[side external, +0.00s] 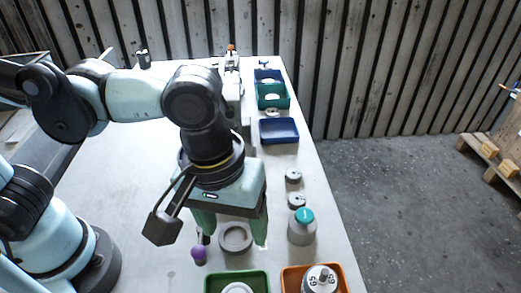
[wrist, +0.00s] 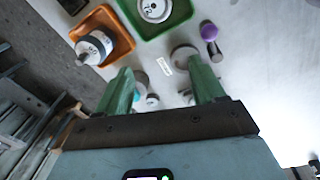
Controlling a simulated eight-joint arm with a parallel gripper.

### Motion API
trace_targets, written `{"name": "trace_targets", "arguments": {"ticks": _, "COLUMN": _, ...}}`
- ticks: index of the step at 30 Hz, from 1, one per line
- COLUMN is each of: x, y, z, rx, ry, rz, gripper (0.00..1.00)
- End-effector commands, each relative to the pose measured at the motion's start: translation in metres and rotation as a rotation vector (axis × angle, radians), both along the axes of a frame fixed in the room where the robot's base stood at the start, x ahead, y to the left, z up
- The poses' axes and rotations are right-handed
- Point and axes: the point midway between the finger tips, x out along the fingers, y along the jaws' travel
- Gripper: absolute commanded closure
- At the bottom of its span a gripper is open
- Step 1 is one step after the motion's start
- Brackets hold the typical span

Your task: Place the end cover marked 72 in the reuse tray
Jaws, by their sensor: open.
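My gripper (side external: 233,234) is open, its green fingers pointing down over the table; it also shows in the wrist view (wrist: 160,66). A round grey part (side external: 235,238) stands on the table between or just behind the fingers in the side view. In the wrist view this grey part (wrist: 184,55) is partly hidden by the right finger. A pale disc (wrist: 155,8) with an unclear number lies in a green tray (side external: 212,276). A marked cylindrical part (wrist: 93,47) sits in an orange tray (wrist: 124,42). I cannot read 72 anywhere, nor tell which tray is for reuse.
A purple-topped tool (side external: 198,252) and a teal-capped bottle (side external: 302,227) stand near my gripper. Two small grey parts (side external: 293,176) lie along the right table edge. A blue tray (side external: 279,131) and further bins (side external: 272,97) are farther back. The table's left middle is clear.

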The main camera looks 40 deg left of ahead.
Motion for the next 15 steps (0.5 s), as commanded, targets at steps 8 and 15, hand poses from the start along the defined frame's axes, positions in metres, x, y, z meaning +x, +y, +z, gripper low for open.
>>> {"name": "trace_targets", "arguments": {"ticks": 8, "x": 0.069, "y": 0.11, "z": 0.001, "rx": -0.027, "ry": -0.286, "rz": -0.183, "gripper": 0.31}}
{"name": "trace_targets", "arguments": {"ticks": 15, "x": 0.089, "y": 0.194, "z": 0.001, "rx": 0.128, "ry": -0.499, "rz": -0.328, "gripper": 0.31}}
